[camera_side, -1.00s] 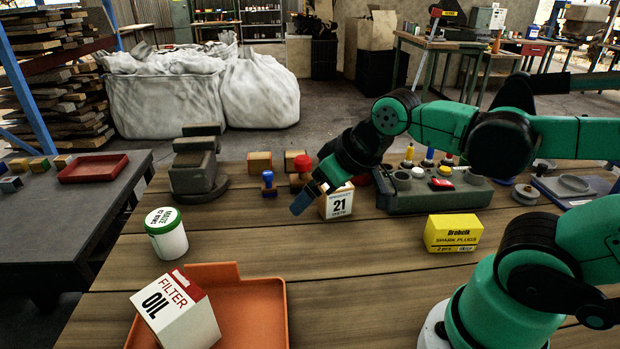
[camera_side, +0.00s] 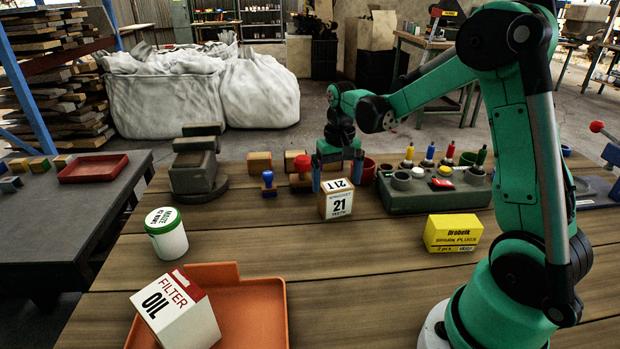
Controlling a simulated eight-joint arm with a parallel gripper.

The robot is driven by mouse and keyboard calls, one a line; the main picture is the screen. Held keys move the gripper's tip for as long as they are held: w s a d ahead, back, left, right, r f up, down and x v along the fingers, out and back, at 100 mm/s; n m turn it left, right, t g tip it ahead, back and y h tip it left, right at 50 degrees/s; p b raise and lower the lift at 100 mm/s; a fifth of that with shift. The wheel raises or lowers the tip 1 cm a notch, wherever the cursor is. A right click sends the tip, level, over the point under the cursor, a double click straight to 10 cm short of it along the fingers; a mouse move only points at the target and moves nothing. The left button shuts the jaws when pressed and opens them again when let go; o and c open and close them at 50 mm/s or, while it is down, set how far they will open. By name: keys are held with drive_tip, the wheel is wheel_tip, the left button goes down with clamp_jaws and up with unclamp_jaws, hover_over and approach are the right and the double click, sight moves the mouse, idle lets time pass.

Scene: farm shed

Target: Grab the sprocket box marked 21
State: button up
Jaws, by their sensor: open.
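The sprocket box (camera_side: 339,206) is a small cardboard-coloured box with a white label reading 21 on its front and 21T on its top. It stands upright on the wooden bench. My gripper (camera_side: 338,182) points down just above and behind the box, with its blue fingers apart, one to each side of the box's upper part. The fingers look level with the box top, but I cannot tell whether they touch it. Nothing is seen lifted.
A grey-green holder with coloured-capped tools (camera_side: 429,192) stands close on the right. A yellow spark plug box (camera_side: 453,233), an orange tray (camera_side: 262,300) holding an oil filter box (camera_side: 178,312), and a white tub (camera_side: 167,240) stand nearer. A blue-knobbed stamp (camera_side: 268,184) is left of the box.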

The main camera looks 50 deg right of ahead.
sight(337, 184)
drive_tip(key=shift+f, duration=2.05)
drive_tip(key=c, duration=1.2)
drive_tip(key=shift+o, duration=0.2)
drive_tip(key=shift+r, duration=0.15)
